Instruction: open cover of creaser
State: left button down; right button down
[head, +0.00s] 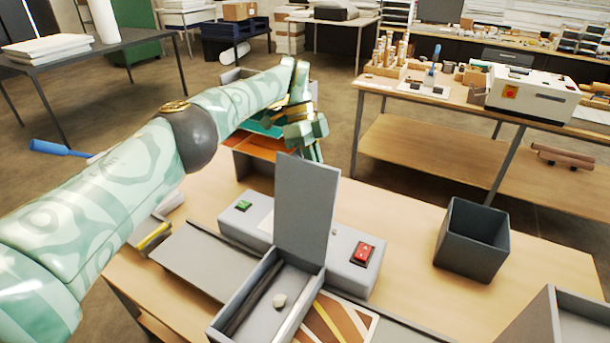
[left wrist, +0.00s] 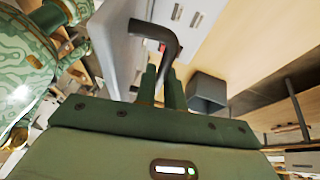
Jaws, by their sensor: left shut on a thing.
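The creaser is a grey machine (head: 353,279) on the wooden table, with a green button and a red switch. Its grey cover (head: 306,207) stands nearly upright, and the open box (head: 262,318) in front shows a dark bar and a pale round knob. My left gripper (head: 314,152) is at the far side of the cover, near its top edge; the cover partly hides the fingertips. In the left wrist view, its fingers (left wrist: 163,88) are closed on a dark bent handle (left wrist: 160,32) beside a grey panel. My right gripper is out of view.
A dark open bin (head: 471,240) stands to the right on the table, also visible in the left wrist view (left wrist: 207,90). Orange and green trays (head: 265,142) lie behind the creaser. Another grey box (head: 580,322) sits at lower right. Bare tabletop lies between machine and bin.

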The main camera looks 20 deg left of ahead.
pick_arm(q)
jog(key=shift+f+b, duration=0.35)
jog(key=shift+f, duration=0.1)
jog(key=shift+a+r, duration=0.1)
jog(key=c, duration=1.9)
grip_release()
jog(key=o, duration=0.4)
jog(key=shift+w, duration=0.7)
